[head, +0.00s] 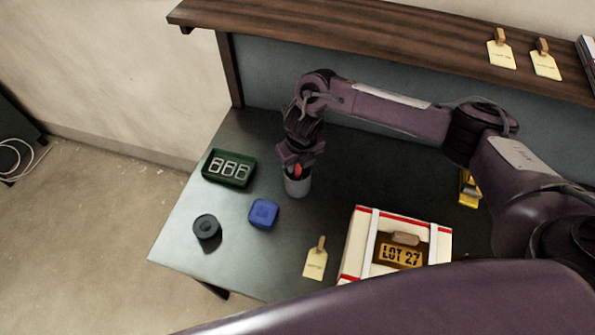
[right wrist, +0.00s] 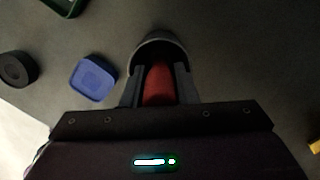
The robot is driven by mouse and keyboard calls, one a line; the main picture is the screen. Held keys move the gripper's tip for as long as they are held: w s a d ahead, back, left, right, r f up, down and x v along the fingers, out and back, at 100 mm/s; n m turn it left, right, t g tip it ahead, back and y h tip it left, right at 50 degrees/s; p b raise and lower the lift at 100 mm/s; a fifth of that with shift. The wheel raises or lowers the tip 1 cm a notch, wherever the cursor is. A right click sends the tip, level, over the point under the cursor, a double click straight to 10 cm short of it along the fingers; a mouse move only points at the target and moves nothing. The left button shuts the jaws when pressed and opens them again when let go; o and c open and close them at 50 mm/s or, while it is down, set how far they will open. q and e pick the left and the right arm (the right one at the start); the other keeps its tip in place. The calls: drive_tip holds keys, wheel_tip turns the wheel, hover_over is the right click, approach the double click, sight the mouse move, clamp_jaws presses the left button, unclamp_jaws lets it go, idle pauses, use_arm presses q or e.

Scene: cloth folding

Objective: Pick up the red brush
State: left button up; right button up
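The red brush (head: 297,170) shows as a small red patch just below my right gripper in the head view. It stands in a grey cup (head: 298,186) on the dark table. In the right wrist view the red part (right wrist: 159,84) lies between the two fingers of my right gripper (right wrist: 160,88), with the cup's rim (right wrist: 158,39) beyond it. The fingers are close on either side of the red part; whether they touch it I cannot tell. The brush's lower part is hidden in the cup. My left gripper is not in view.
Left of the cup are a green counter box (head: 229,168), a blue block (head: 263,213) and a black cylinder (head: 206,227). A tag (head: 315,260) and a "LOT 27" box (head: 357,243) lie nearer. A yellow object (head: 469,188) is at right. A wooden shelf (head: 330,25) overhangs the back.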

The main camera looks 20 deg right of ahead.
drive_tip(key=shift+c, duration=1)
drive_tip(key=shift+r, duration=0.1)
